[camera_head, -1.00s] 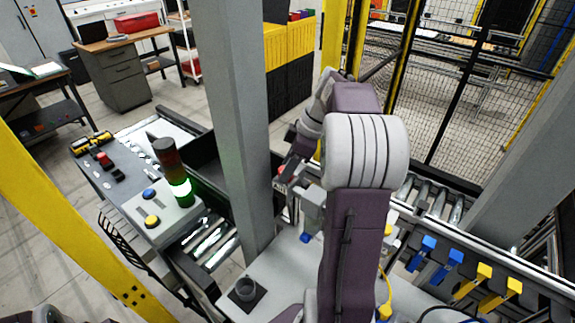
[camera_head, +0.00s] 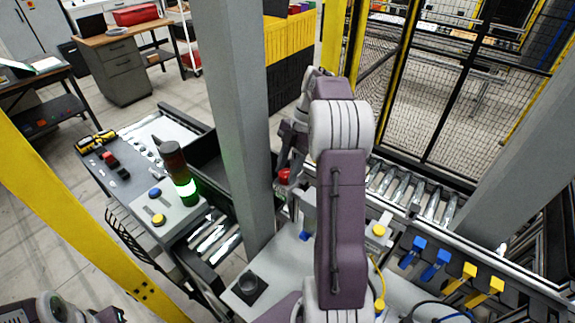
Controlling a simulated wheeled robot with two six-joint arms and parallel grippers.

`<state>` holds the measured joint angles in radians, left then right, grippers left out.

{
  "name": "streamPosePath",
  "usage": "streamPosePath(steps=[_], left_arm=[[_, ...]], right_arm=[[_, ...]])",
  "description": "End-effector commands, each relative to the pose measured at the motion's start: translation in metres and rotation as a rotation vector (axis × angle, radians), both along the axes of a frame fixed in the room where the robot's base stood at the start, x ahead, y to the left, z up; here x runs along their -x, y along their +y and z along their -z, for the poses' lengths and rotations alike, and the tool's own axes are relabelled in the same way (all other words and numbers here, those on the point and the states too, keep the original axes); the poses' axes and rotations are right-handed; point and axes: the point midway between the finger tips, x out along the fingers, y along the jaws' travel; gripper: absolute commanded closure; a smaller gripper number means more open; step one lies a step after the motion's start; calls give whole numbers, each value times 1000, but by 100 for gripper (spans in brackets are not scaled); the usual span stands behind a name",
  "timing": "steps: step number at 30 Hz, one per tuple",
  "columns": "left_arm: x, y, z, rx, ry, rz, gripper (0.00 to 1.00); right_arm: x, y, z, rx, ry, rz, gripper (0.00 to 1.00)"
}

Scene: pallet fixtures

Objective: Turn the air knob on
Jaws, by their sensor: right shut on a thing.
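My right arm reaches from the bottom centre to the fixture behind the grey post. My right gripper (camera_head: 287,166) is at its far end, small and partly hidden, at a round red knob (camera_head: 284,176). The gripper appears shut on this knob, though the fingertips are hard to make out. I cannot tell from the picture whether the red knob is the air knob, or how far it is turned. Part of my left arm shows at the bottom left; its gripper is not in view.
A grey post (camera_head: 236,130) stands just left of my right arm. Blue handles (camera_head: 413,252) and yellow handles (camera_head: 463,279) line the rail at right. A lit signal tower (camera_head: 180,172) and control panel (camera_head: 125,178) stand left. A roller conveyor (camera_head: 410,190) runs behind.

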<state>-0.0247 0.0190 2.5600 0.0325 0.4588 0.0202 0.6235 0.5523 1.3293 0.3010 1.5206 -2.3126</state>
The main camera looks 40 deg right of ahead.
Motion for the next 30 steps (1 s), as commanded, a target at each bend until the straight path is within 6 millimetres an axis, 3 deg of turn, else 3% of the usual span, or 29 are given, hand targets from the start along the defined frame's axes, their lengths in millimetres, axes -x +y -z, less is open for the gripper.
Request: streamPosePath(steps=[24, 25, 27, 30], left_arm=[[0, 0, -9, 0, 0, 0, 64], [0, 0, -9, 0, 0, 0, 64], [0, 0, -9, 0, 0, 0, 64], [0, 0, -9, 0, 0, 0, 64]], right_arm=[[-2, -1, -1, 5, -4, -101, 100], [-2, -1, -1, 5, -5, -101, 55], [-2, -1, -1, 5, -4, -101, 41], [-1, -1, -1, 3, -3, -101, 41]])
